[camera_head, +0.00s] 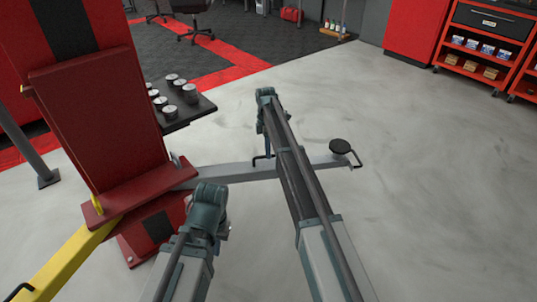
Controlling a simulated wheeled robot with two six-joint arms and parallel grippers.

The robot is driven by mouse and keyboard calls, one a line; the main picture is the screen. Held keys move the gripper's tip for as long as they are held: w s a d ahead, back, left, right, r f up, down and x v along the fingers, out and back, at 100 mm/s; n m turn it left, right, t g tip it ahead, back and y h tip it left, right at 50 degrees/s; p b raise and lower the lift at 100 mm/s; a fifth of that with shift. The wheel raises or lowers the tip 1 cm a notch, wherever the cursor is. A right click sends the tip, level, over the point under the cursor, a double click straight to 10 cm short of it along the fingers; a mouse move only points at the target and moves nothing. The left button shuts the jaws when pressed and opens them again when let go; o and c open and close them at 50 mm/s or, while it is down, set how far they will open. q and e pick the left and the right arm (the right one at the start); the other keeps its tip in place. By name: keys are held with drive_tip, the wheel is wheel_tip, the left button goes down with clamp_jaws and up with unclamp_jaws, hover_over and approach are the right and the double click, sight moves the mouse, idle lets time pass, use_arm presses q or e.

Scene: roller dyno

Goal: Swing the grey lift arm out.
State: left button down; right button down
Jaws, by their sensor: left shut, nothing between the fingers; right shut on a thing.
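A yellow lift arm (65,265) runs from the column to the lower left. A dark tray (190,113) with several metal cylinders sits beside the column, above the grey arm's inner end. Red shelves (480,55) stand far right. The concrete floor right of the pad is clear.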

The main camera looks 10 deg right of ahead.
drive_tip(key=shift+w, duration=0.4)
drive_tip(key=c, duration=0.8)
unclamp_jaws()
drive_tip(key=shift+c, duration=0.2)
drive_tip(key=shift+r+p, duration=0.75)
drive_tip(key=shift+p, duration=0.05)
drive_tip(key=p+v, duration=1.2)
drive_tip(key=shift+r, duration=0.15)
